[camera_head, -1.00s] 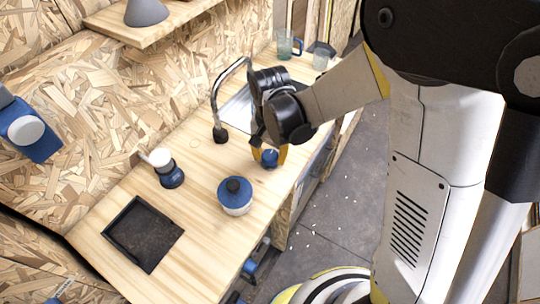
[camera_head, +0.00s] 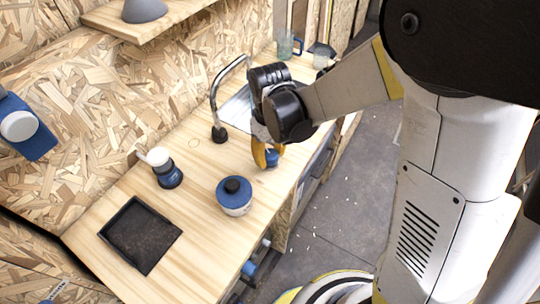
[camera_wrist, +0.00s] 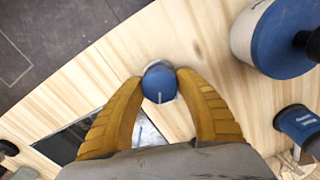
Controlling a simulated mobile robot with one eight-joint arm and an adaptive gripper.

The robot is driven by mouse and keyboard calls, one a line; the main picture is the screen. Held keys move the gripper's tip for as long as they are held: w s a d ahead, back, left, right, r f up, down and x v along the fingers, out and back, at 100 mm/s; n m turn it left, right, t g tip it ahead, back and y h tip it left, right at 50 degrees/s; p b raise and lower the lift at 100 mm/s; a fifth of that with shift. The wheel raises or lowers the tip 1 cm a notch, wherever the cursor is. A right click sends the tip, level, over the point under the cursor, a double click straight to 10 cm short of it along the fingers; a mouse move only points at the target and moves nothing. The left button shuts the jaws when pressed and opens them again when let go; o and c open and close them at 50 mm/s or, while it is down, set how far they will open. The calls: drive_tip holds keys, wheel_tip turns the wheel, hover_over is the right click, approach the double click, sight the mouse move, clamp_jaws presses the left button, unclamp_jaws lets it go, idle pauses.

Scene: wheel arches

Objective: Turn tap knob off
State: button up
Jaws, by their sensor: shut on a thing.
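The tap knob (camera_wrist: 159,83) is a small round blue knob with a white line on top, set in the wooden counter. In the wrist view my gripper (camera_wrist: 159,86) has its two yellow fingers on either side of the knob, shut on it. In the head view my gripper (camera_head: 267,158) points down at the counter, and the knob (camera_head: 272,158) shows partly behind a yellow finger. The curved metal tap (camera_head: 219,104) stands at the back of the counter beside the sink (camera_head: 238,109), which my arm partly hides.
A blue-lidded pot (camera_head: 234,196) stands close to my gripper on the counter. A blue and white bottle (camera_head: 165,168) and a dark square recess (camera_head: 141,235) lie farther left. Glasses (camera_head: 287,45) stand at the far end. A shelf (camera_head: 150,27) hangs above.

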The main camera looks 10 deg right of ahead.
sight(270, 154)
drive_tip(key=n, duration=0.6)
idle(0.6)
drive_tip(key=o, duration=1.2)
wheel_tip(270, 154, up, 12)
